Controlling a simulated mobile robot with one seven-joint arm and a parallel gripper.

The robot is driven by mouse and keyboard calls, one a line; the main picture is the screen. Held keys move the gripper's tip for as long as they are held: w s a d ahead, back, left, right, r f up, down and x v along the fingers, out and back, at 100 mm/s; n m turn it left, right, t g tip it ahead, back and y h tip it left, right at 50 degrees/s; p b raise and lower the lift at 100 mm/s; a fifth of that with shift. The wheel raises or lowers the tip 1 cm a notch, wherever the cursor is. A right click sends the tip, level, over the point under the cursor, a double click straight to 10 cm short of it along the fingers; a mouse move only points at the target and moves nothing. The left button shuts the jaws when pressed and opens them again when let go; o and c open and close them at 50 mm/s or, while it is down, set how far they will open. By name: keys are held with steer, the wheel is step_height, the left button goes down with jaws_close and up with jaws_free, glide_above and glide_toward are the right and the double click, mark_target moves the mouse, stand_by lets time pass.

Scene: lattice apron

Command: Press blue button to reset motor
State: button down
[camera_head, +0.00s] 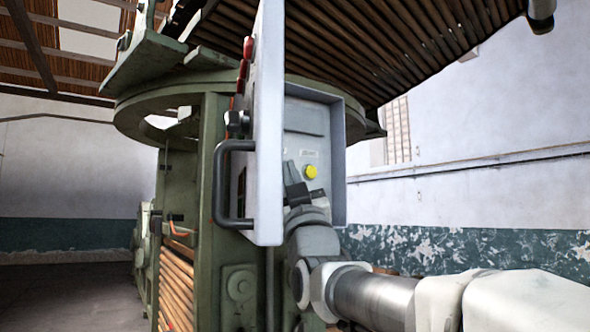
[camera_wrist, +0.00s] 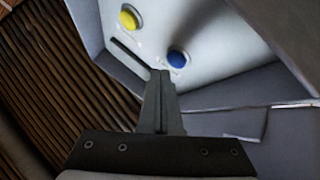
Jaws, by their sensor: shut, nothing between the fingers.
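The blue button (camera_wrist: 178,58) is a round knob on the pale panel inside a grey box, seen in the wrist view. In the head view I cannot make it out; my gripper and wrist cover that part of the panel. My gripper (camera_wrist: 161,75) is shut and empty. Its fingertips show just left of and below the blue button in the wrist view; I cannot tell how far they are from the panel. In the head view my gripper (camera_head: 297,193) is inside the open box, below the yellow button (camera_head: 311,171).
The yellow button (camera_wrist: 129,17) sits on the same panel beside a dark slot. The open box door (camera_head: 268,120) with a black handle (camera_head: 222,185) stands close left of my wrist. The grey box wall (camera_head: 340,165) rises on the right. Green machinery (camera_head: 213,150) is behind.

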steer(key=shift+w, duration=0.1)
stand_by(0.6)
steer(key=shift+w+a+b, duration=0.25)
steer(key=shift+b, duration=0.05)
steer(key=shift+w+a, duration=0.3)
steer(key=shift+w, duration=0.15)
stand_by(0.7)
steer(key=shift+s+d, duration=0.1)
steer(key=shift+s+d+b, duration=0.45)
steer(key=shift+s+b, duration=0.2)
steer(key=shift+b, duration=0.25)
steer(key=s+d+b, duration=0.2)
steer(key=s+b, duration=0.1)
steer(key=s, duration=0.1)
steer(key=shift+s+d+b, duration=0.1)
steer(key=shift+d+b, duration=0.2)
steer(key=shift+d, duration=0.1)
